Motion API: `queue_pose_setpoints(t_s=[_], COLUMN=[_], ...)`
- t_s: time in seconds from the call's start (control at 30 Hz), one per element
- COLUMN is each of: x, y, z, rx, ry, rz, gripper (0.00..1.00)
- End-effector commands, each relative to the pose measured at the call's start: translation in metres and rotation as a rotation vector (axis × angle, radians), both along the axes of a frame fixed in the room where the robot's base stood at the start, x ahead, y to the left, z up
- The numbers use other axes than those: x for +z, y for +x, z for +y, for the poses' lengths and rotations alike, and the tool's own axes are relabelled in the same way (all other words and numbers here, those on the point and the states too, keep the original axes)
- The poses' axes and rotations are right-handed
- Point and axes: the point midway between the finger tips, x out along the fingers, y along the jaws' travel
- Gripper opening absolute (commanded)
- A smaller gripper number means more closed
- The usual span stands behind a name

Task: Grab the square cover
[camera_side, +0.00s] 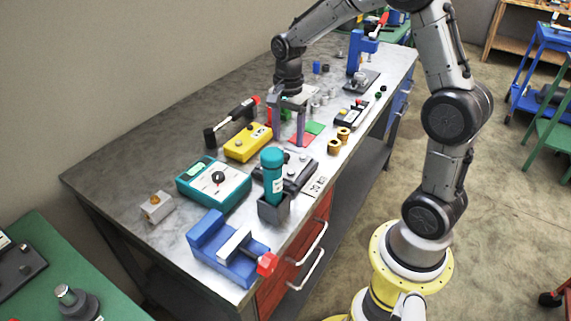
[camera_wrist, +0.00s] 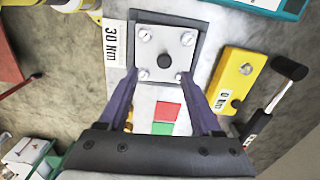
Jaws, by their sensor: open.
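The square cover (camera_wrist: 178,47) is a light grey metal plate with a screw near each corner and a black round knob at its centre. It lies on a dark base (camera_wrist: 202,27) near the top of the wrist view. In the side view the cover (camera_side: 297,168) is partly hidden behind a teal bottle. My gripper (camera_wrist: 159,76) is open and empty, its two purple fingers spread, with the lower part of the cover between their tips in the wrist view. In the side view my gripper (camera_side: 289,141) points down, behind the cover and apart from it.
A "30 Nm" label (camera_wrist: 116,43) lies beside the cover. A yellow box (camera_wrist: 238,72) and a hammer (camera_wrist: 278,90) lie on the other side. Red (camera_wrist: 167,111) and green (camera_wrist: 162,128) squares are below. The teal bottle (camera_side: 273,178) stands close to the cover.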

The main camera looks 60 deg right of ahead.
Motion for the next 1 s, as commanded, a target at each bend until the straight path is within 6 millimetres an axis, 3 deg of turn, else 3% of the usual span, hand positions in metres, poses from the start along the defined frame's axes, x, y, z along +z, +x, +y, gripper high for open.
queue_pose_setpoints(t_s=[0.17, 0.5, 0.8, 1.0], x=[-0.011, -0.054, -0.057, -0.057], y=[0.001, 0.007, 0.007, 0.007], z=[0.0, 0.001, 0.001, 0.001], rx=[0.001, 0.001, 0.0, 0.0], ry=[0.001, 0.001, 0.0, 0.0], rz=[0.003, 0.003, 0.001, 0.0], gripper=[0.66, 0.66, 0.66, 0.3])
